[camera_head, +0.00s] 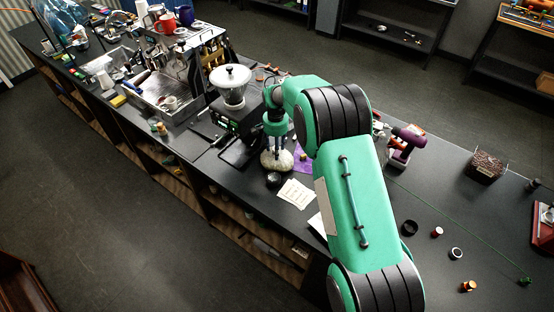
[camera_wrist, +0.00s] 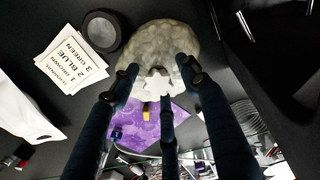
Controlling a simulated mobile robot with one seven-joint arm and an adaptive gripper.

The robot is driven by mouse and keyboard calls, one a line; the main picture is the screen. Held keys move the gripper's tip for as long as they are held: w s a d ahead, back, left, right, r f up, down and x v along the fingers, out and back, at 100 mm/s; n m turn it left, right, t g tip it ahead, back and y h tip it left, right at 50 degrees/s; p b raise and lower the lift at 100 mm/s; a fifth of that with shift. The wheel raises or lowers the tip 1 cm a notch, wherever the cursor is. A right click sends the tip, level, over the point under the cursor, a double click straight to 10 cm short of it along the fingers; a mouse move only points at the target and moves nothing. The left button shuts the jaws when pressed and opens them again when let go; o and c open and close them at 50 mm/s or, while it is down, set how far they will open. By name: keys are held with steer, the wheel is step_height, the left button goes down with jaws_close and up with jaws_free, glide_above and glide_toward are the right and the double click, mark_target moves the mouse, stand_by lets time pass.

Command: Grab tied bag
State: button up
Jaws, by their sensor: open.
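The tied bag (camera_head: 277,160) is a pale, lumpy, rounded bag standing on the dark counter. In the wrist view, its body (camera_wrist: 160,40) is at the top centre, with a gathered white top pointing toward the camera. My gripper (camera_head: 275,143) is directly above the bag, pointing down. In the wrist view, the dark fingers of my gripper (camera_wrist: 158,78) are spread apart around the gathered top, open. I cannot tell whether any finger touches the bag.
A purple cloth (camera_wrist: 140,125) with small items lies beside the bag. A black round container (camera_wrist: 101,30) and a printed card (camera_wrist: 72,62) are close by. A grinder (camera_head: 231,85) stands behind left. Small loose parts (camera_head: 456,253) lie on the right counter.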

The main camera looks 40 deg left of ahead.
stand_by(0.3)
jaws_close()
steer(key=shift+r, duration=0.15)
stand_by(0.3)
steer(key=shift+r, duration=0.8)
step_height(320, 180, up, 2)
steer(key=shift+b, duration=0.45)
steer(key=s+d+r+b, duration=0.1)
steer(key=s+d, duration=0.9)
steer(key=d, duration=0.1)
steer(key=shift+s+d+b, duration=0.4)
steer(key=shift+r, duration=0.1)
